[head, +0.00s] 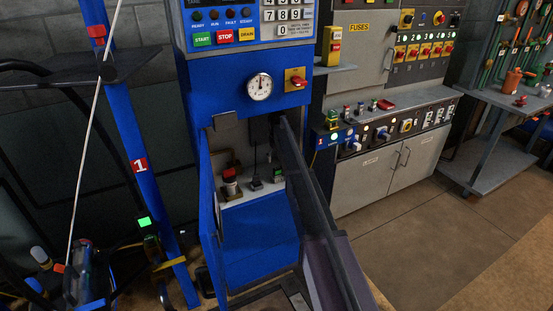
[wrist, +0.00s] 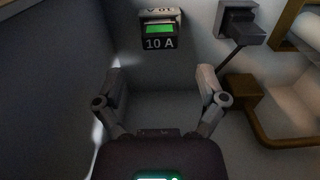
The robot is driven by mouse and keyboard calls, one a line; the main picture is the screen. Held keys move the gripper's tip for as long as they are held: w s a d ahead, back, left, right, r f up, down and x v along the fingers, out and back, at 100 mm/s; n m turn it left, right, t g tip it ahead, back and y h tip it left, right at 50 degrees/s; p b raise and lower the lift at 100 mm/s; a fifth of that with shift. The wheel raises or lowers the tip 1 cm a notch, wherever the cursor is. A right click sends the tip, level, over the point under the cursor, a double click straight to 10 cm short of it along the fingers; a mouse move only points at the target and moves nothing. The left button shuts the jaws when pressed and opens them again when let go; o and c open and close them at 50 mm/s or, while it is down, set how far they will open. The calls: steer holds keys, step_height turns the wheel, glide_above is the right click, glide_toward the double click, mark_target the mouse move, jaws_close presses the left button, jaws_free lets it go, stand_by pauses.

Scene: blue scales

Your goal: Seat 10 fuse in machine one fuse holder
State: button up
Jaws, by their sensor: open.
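In the wrist view, a small pale block with a bright green face (wrist: 159,29) is fixed on the grey wall, with a dark "10 A" label below it. The block also has 10 A lettering on top, seen upside down. I cannot tell whether the green part is the fuse seated in its holder or part of the holder. My gripper (wrist: 161,75) is open, with nothing between its fingers. Its fingers point toward the block, one on each side below it, apart from it. In the head view the blue machine one (head: 245,99) stands open in front; my arm hides the gripper there.
In the wrist view a dark plug (wrist: 240,25) and brown pipe (wrist: 262,125) lie to the right. A fuses cabinet (head: 355,60) and a shelf with small parts (head: 385,104) are to the right.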

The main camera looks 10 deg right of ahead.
steer(key=shift+s, duration=0.1)
steer(key=s+m, duration=0.3)
steer(key=s, duration=4.2)
steer(key=shift+s+m, duration=0.3)
steer(key=shift+a, duration=0.1)
step_height(320, 180, up, 14)
steer(key=p, duration=1.3)
steer(key=shift+f+p, duration=0.2)
steer(key=shift+p, duration=0.15)
